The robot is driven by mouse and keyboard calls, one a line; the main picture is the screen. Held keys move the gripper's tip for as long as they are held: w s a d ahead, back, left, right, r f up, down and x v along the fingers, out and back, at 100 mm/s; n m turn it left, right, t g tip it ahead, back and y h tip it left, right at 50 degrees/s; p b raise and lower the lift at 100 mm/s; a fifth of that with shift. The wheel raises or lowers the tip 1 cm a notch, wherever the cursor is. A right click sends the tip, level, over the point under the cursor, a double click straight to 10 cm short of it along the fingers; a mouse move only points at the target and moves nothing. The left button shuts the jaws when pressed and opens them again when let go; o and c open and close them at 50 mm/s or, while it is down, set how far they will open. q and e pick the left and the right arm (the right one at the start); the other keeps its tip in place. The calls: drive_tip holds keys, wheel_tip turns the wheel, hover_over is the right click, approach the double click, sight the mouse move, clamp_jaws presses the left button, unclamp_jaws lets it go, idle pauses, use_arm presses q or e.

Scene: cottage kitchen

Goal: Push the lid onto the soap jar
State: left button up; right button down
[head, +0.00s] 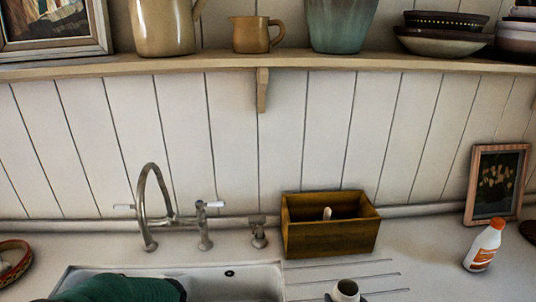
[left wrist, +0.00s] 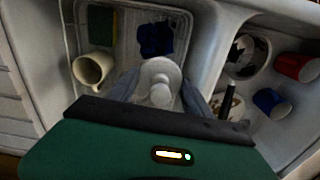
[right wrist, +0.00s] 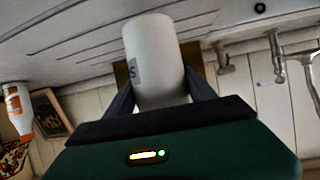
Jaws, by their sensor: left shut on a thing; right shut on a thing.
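The white soap jar (right wrist: 155,62), with a blue-grey "S" label, is between the fingers of my right gripper (right wrist: 160,92) in the right wrist view. Its round rim and dark open mouth show at the bottom edge of the head view (head: 346,291), with no lid on it. The pale round lid (left wrist: 160,80), with a knob, is between the fingers of my left gripper (left wrist: 160,95), over the sink in the left wrist view. The lid is apart from the jar. A green part of my left arm shows low left in the head view; the left fingertips are hidden there.
A wooden box (head: 330,238) stands behind the jar against the wall. The tap (head: 150,210) rises behind the sink (head: 235,278). A white bottle (head: 484,247) and picture frame (head: 496,183) stand right. The sink holds a cream mug (left wrist: 92,69), red cup (left wrist: 297,67) and blue cup (left wrist: 271,102).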

use_arm(q)
drive_tip(key=shift+d, duration=0.15)
use_arm(e)
drive_tip(key=shift+d, duration=0.15)
drive_tip(key=a+n+g+y, duration=0.3)
drive_tip(key=a+n+y, duration=0.5)
drive_tip(key=a, duration=0.7)
drive_tip(key=shift+a, duration=0.25)
